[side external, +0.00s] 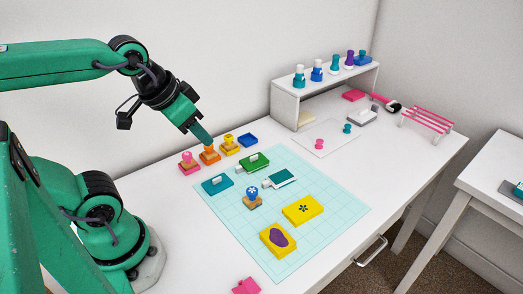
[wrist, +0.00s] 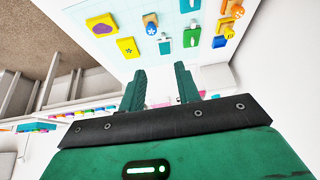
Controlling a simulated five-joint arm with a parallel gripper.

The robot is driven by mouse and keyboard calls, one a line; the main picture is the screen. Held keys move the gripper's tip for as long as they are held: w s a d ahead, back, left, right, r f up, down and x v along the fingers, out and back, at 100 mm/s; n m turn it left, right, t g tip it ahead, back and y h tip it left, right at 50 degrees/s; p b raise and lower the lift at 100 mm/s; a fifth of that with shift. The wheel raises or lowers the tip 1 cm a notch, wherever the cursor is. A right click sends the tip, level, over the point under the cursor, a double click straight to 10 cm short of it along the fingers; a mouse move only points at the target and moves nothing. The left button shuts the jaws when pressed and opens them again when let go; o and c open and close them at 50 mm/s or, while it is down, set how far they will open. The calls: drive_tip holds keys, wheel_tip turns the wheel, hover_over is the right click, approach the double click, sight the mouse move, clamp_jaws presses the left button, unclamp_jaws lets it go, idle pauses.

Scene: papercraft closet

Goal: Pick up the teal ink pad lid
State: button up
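The teal ink pad lid (side external: 217,184), a flat teal block with a pale handle on top, lies at the mat's left edge in the side view. In the wrist view it shows partly at the top edge (wrist: 189,5). A green lid with a handle (side external: 254,161) lies behind. My gripper (side external: 204,138) is raised above the back left stamps, apart from the lid. In the wrist view its fingers (wrist: 160,72) are spread with nothing between them.
A blue flower stamp (side external: 252,197) and two yellow blocks (side external: 302,209) are on the mat (side external: 335,191). A white shelf (side external: 283,107) stands behind.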

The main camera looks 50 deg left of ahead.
drive_tip(key=g, duration=0.6)
hover_over(217, 178)
wheel_tip(217, 178, down, 16)
drive_tip(key=shift+r, duration=0.15)
drive_tip(key=shift+f, duration=1.3)
